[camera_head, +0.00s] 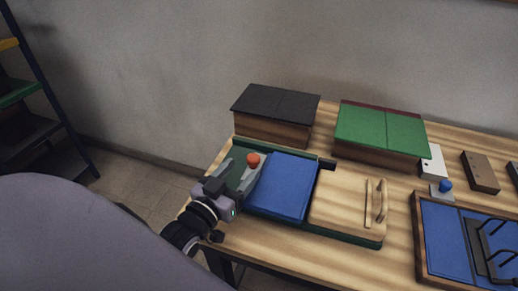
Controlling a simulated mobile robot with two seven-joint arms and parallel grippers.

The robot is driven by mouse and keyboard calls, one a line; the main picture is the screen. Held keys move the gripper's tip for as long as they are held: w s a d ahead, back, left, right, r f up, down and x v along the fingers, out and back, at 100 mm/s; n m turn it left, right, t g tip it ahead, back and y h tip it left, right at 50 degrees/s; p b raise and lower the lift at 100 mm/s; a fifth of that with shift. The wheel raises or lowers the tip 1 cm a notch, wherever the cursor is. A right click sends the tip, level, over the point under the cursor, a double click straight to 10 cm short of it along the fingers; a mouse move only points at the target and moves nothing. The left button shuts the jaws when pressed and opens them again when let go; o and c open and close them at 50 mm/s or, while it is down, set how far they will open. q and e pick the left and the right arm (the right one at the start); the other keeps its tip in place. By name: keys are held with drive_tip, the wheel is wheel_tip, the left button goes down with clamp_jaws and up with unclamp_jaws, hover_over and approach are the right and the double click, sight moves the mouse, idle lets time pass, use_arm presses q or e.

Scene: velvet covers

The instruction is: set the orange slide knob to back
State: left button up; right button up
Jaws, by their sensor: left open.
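The orange slide knob (252,160) stands at the left end of a low green-edged box (345,236) on the wooden table. My left gripper (241,168) is open, and its fingers reach up towards the knob, one on the left and one just below it. I cannot tell whether a finger touches the knob. The slot under the knob is mostly hidden by the gripper. My right gripper is not in view.
A blue panel (282,186) and a wooden lid with a handle (345,205) cover the box right of the knob. Black-topped (275,103) and green-topped (381,131) boxes stand behind. A blue knob (446,185) and a blue tray with black wire (446,240) are at right.

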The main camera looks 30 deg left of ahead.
sight(249, 162)
use_arm(q)
drive_tip(key=shift+w+a+p, duration=0.1)
drive_tip(key=shift+w+p, duration=0.25)
drive_tip(key=shift+w, duration=3)
clamp_jaws()
